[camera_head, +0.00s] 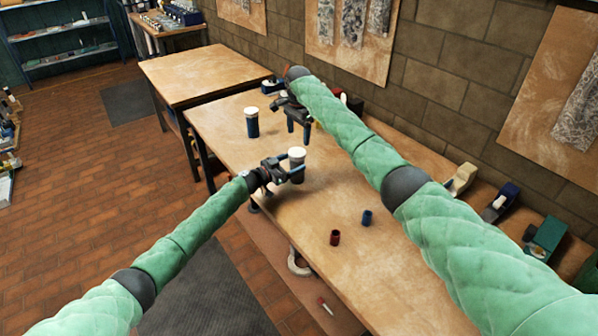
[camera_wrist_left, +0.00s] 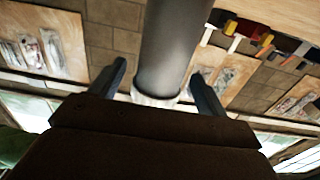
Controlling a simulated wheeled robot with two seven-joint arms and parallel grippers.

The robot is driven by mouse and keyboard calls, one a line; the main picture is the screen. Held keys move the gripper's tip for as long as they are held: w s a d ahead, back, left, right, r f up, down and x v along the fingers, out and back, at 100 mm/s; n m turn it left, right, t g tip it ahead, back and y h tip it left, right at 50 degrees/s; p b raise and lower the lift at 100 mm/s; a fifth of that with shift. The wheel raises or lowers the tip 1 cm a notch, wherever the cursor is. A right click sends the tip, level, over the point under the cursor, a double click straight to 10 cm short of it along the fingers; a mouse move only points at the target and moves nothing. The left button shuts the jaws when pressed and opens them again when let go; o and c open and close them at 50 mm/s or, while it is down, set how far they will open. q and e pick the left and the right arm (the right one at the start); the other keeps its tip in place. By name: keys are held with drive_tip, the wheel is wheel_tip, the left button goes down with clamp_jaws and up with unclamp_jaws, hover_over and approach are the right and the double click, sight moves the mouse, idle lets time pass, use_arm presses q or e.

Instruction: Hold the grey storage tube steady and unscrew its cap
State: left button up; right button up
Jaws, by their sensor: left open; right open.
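The grey storage tube (camera_head: 297,172) stands upright on the wooden workbench and has a white cap (camera_head: 297,153). My left gripper (camera_head: 293,164) is open, with its fingers on either side of the tube. In the left wrist view the grey tube (camera_wrist_left: 176,50) stands between the two spread fingers (camera_wrist_left: 157,88), with gaps visible on both sides. The white cap (camera_wrist_left: 155,100) shows there partly behind the gripper body. My right gripper (camera_head: 298,130) is open and empty above the bench, beyond the grey tube, with its fingers pointing down.
A dark blue tube with a white cap (camera_head: 252,122) stands farther back on the bench (camera_head: 225,125). A small red cup (camera_head: 335,238) and a small blue cup (camera_head: 367,217) stand nearer. Tape dispensers (camera_head: 462,178) line the wall side. The bench around the grey tube is mostly clear.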

use_arm(q)
drive_tip(key=shift+w+d, duration=0.4)
drive_tip(key=shift+d, duration=0.05)
drive_tip(key=shift+w+d+r, duration=0.15)
drive_tip(key=shift+w+d, duration=0.15)
drive_tip(key=shift+d, duration=0.15)
use_arm(e)
drive_tip(key=shift+s+a+r, duration=0.15)
drive_tip(key=shift+a+r, duration=0.05)
drive_tip(key=shift+a, duration=0.15)
use_arm(q)
drive_tip(key=shift+w+d, duration=0.2)
use_arm(e)
drive_tip(key=shift+d+f, duration=0.15)
